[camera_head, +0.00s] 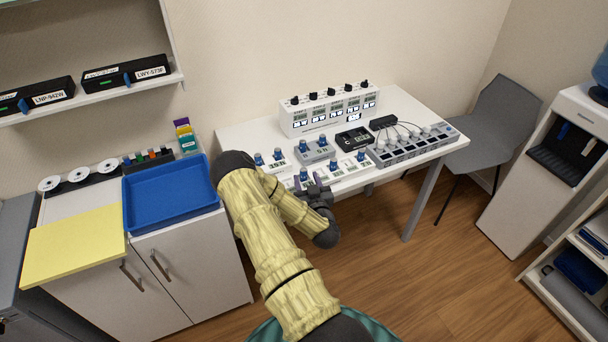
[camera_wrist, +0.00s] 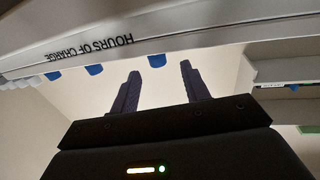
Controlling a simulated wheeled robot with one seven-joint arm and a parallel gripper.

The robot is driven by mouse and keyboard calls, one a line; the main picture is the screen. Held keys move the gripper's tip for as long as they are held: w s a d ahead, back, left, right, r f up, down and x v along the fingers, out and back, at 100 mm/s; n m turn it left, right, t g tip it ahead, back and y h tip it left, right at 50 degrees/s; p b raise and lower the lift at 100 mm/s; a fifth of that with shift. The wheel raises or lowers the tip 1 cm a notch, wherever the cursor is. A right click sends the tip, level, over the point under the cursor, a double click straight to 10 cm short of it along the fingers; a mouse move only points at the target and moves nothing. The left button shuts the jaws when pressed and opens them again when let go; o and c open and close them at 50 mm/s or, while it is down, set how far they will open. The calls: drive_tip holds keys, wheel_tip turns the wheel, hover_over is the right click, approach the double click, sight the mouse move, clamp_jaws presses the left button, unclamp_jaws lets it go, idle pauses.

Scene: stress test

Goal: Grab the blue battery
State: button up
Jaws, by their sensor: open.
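Several small blue batteries stand upright in low white and grey holders on the white table; one battery (camera_head: 304,173) is at the near edge, another (camera_head: 333,163) to its right, and another (camera_head: 258,158) to its left. My gripper (camera_head: 316,187) is at the table's front edge, close to the near battery; my arm hides part of the holders. In the wrist view my gripper (camera_wrist: 160,78) has its two dark fingers apart with nothing between them. Blue ends (camera_wrist: 94,69) show along a white edge beyond, one (camera_wrist: 156,60) near the gap between the fingers.
A white box with displays and black knobs (camera_head: 330,111) stands at the back of the table (camera_head: 408,103). A grey strip with cables (camera_head: 410,146) lies at the right. A blue tray (camera_head: 170,195) sits on the left cabinet. A grey chair (camera_head: 495,120) stands right of the table.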

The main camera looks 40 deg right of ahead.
sight(304, 174)
drive_tip(key=x, duration=0.1)
drive_tip(key=b+x, duration=0.1)
drive_tip(key=x, duration=0.2)
drive_tip(key=shift+w+d+f, duration=0.1)
drive_tip(key=shift+f, duration=0.2)
drive_tip(key=shift+w+d, duration=0.2)
drive_tip(key=shift+w, duration=0.25)
drive_tip(key=shift+c, duration=0.5)
clamp_jaws()
